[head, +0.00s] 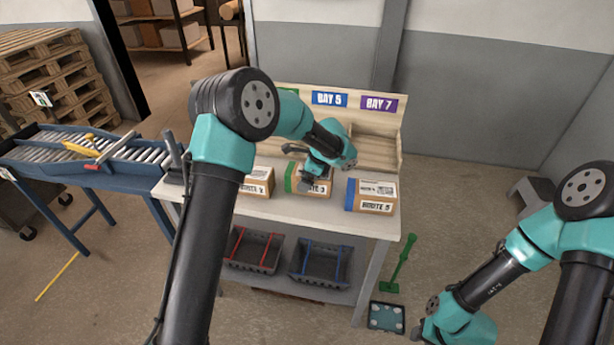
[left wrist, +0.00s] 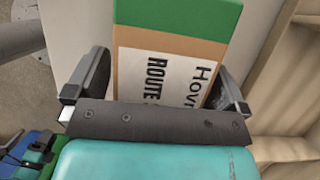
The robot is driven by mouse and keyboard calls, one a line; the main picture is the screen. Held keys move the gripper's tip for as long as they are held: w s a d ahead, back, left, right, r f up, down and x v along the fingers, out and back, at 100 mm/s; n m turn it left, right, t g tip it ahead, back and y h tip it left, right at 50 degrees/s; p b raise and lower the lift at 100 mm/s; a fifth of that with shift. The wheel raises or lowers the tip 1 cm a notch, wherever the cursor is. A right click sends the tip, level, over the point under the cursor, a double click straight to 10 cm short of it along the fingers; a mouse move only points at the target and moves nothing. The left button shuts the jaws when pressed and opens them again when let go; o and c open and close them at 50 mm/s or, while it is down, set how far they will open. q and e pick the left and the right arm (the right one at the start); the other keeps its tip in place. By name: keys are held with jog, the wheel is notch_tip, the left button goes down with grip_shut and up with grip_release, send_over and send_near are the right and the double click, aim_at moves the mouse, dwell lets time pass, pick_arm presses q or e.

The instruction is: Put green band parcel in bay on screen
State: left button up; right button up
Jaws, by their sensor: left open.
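The green band parcel (head: 294,178) is a brown box with a green stripe and a white route label. It stands on the white bench in the head view, between two other parcels. My left gripper (head: 312,178) is over it. In the left wrist view the green band parcel (left wrist: 170,45) lies between the two spread fingers of my left gripper (left wrist: 160,82), with a slim gap visible at the left finger. The bays have a blue BAY 5 sign (head: 329,99) and a purple BAY 7 sign (head: 379,104); a green sign is mostly hidden by my arm. The screen's face is not readable.
A blue band parcel (head: 371,195) stands to the right and another parcel (head: 258,183) to the left. The bench (head: 345,222) has free room at its front edge. The wooden bay unit (head: 375,150) rises behind. A roller conveyor (head: 125,152) is at the left.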

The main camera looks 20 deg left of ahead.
pick_arm(q)
jog(key=shift+r, duration=0.1)
jog(key=v, duration=1.2)
jog(key=shift+r, duration=0.15)
jog(key=shift+a, duration=0.1)
jog(key=a+r+h, duration=0.3)
jog(key=r+h, duration=0.1)
jog(key=r, duration=0.2)
jog(key=shift+s+a+h, duration=0.3)
jog(key=shift+s, duration=0.1)
jog(key=shift+r, duration=0.1)
